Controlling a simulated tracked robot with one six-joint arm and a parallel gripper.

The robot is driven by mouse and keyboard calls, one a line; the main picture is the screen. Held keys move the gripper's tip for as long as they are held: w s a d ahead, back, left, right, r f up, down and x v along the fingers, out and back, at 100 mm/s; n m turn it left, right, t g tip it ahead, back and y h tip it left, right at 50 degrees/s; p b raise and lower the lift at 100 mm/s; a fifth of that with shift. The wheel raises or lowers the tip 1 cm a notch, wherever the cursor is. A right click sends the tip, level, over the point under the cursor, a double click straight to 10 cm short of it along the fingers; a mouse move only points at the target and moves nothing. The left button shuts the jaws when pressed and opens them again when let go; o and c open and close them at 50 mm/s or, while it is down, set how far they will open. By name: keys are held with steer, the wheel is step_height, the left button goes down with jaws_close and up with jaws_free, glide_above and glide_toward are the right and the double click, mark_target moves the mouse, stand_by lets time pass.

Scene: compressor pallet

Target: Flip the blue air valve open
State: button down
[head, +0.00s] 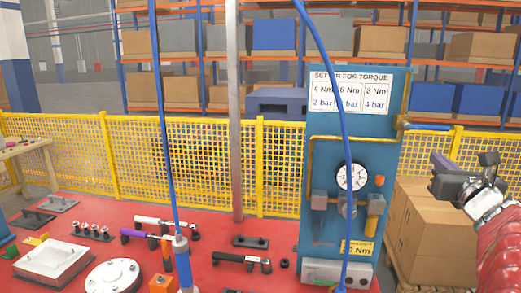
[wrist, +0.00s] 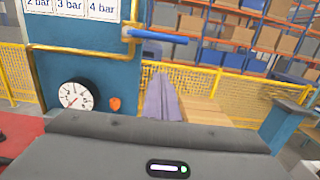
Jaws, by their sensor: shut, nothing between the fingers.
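The blue air valve shows as a blue lever (head: 427,127) on a brass fitting at the upper right edge of the blue panel (head: 285,250). The lever lies about level and points right, away from the panel. In the wrist view the lever (wrist: 158,35) is at the top, above and beyond my fingertips. My gripper (head: 437,160) is in front of and to the right of the panel, lower than the lever in the head view. Its fingers (wrist: 162,98) are shut together, empty, and apart from the lever.
The panel carries a pressure gauge (head: 351,177), an orange knob (wrist: 115,104) and a torque chart (head: 349,91). A blue hose (head: 343,110) hangs before it. Cardboard boxes (head: 430,235) stand right of the panel. A yellow mesh fence (head: 180,160) runs behind. Tools lie on the red surface.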

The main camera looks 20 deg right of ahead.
mark_target(426, 127)
steer(key=w+r, duration=0.1)
steer(key=w+d+r, duration=0.1)
steer(key=w+r, duration=0.1)
steer(key=r, duration=0.1)
steer(key=shift+d, duration=0.4)
steer(key=shift+s+d, duration=0.1)
